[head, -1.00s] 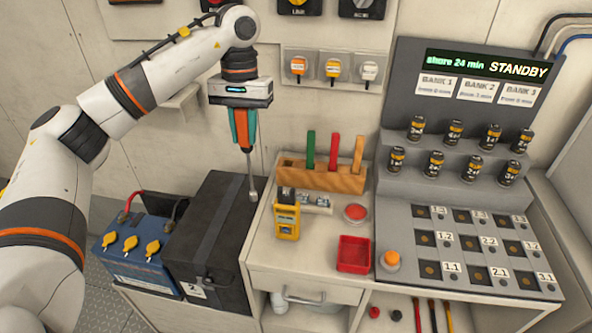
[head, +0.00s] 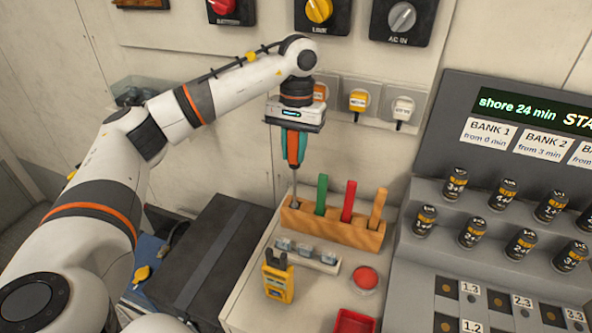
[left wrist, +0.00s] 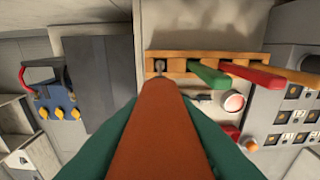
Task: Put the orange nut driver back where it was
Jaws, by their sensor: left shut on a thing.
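My left gripper (head: 292,150) is shut on the orange nut driver (head: 293,151), which hangs upright with its metal shaft pointing down. The shaft's lower end is at the left end of the wooden rack (head: 333,225); I cannot tell how deep it sits. In the left wrist view the orange handle (left wrist: 155,135) fills the middle, between the green fingers, and the shaft tip meets the leftmost part of the rack (left wrist: 203,57). Green, red and orange-tan handles stand in the rack to the right. My right gripper is not in view.
A yellow meter (head: 278,280), small clear-topped blocks (head: 306,256), a red button (head: 364,280) and a red tray (head: 355,321) are in front of the rack. A black battery box (head: 215,250) stands left. Sockets (head: 358,101) are on the wall behind.

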